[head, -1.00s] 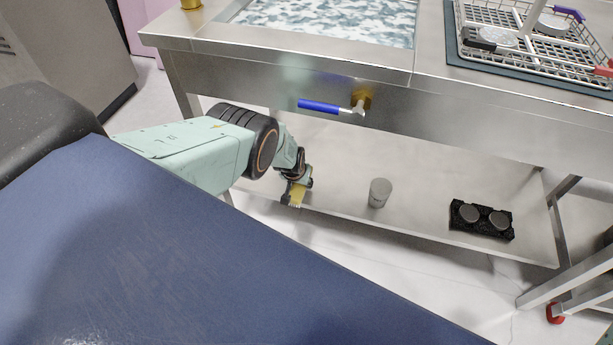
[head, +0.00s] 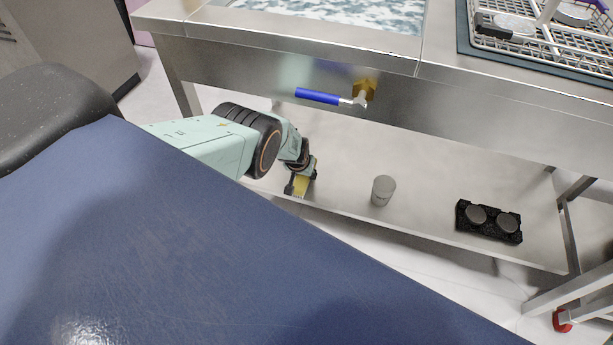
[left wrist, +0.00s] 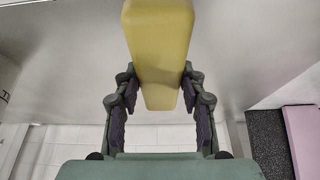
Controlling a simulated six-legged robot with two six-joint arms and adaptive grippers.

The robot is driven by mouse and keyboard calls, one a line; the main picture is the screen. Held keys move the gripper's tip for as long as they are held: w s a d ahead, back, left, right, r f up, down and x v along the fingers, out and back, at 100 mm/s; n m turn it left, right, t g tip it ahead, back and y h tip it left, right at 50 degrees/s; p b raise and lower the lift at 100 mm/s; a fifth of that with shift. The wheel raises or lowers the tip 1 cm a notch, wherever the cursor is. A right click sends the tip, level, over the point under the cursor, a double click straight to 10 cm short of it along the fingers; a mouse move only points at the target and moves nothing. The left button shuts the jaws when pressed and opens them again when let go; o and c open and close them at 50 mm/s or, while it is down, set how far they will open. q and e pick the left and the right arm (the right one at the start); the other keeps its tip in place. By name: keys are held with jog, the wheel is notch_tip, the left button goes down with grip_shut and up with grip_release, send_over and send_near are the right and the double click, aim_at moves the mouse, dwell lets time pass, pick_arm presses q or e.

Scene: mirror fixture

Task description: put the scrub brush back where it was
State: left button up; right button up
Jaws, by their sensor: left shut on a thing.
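The scrub brush shows as a small yellow piece (head: 301,185) with a pale bristle edge, at the left end of the metal lower shelf (head: 345,195) in the head view. My left gripper (head: 300,182) is shut on it there. In the left wrist view the yellow body of the scrub brush (left wrist: 158,50) sits between the two dark fingers (left wrist: 158,92) and reaches to the top edge. I cannot tell whether the brush touches the shelf. My right gripper is not in view.
A grey cup (head: 383,190) stands on the shelf to the right of the gripper. A black block with two round grey discs (head: 490,221) lies further right. Above are a blue-handled valve (head: 330,98) and a wire rack (head: 545,45). The shelf between gripper and cup is clear.

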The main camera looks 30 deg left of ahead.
pick_arm(q)
jog(key=shift+f, duration=0.1)
jog(key=shift+w+f, duration=0.1)
jog(key=shift+f, duration=0.15)
jog(key=shift+f, duration=0.15)
jog(key=o, duration=1.2)
